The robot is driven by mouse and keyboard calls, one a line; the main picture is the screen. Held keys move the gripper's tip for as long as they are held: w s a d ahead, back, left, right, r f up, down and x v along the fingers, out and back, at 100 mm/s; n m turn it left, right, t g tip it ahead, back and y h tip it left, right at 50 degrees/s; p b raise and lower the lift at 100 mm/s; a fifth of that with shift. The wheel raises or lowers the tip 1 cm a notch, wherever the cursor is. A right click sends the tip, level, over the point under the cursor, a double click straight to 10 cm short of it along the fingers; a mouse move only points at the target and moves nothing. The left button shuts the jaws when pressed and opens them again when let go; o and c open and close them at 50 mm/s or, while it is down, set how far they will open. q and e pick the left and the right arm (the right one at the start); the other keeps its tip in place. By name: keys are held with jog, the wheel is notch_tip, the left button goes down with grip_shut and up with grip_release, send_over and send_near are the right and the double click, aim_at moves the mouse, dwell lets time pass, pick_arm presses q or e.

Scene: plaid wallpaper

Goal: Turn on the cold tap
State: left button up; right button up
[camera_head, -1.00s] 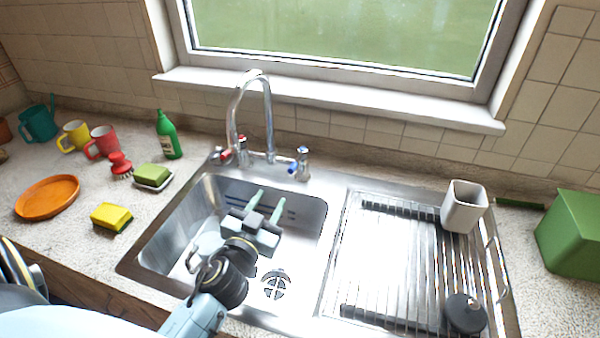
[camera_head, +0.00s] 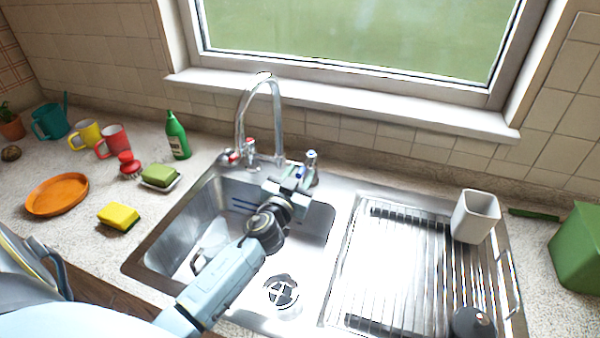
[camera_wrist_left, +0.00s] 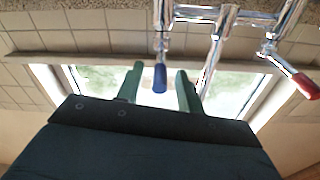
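The cold tap (camera_head: 311,157), with a blue mark on its chrome top, stands at the right behind the sink. Its blue handle (camera_wrist_left: 160,77) shows in the left wrist view between the two green fingers of my left gripper (camera_wrist_left: 159,70). The fingers are apart, with a visible gap on each side of the handle. In the head view my left gripper (camera_head: 291,178) is right at the cold tap and partly covers its handle. The tall curved spout (camera_head: 240,115) stands left of it. My right gripper is not in view.
The hot tap (camera_head: 250,148) with a red handle (camera_wrist_left: 304,85) is left of the spout. The sink basin (camera_head: 185,225) lies below my arm. A draining rack (camera_head: 400,265) with a white cup (camera_head: 475,216) is on the right. A green bottle (camera_head: 177,136) stands at the left.

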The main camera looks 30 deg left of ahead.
pick_arm(q)
jog(key=shift+w+a, duration=0.1)
jog(key=shift+w, duration=0.3)
grip_shut()
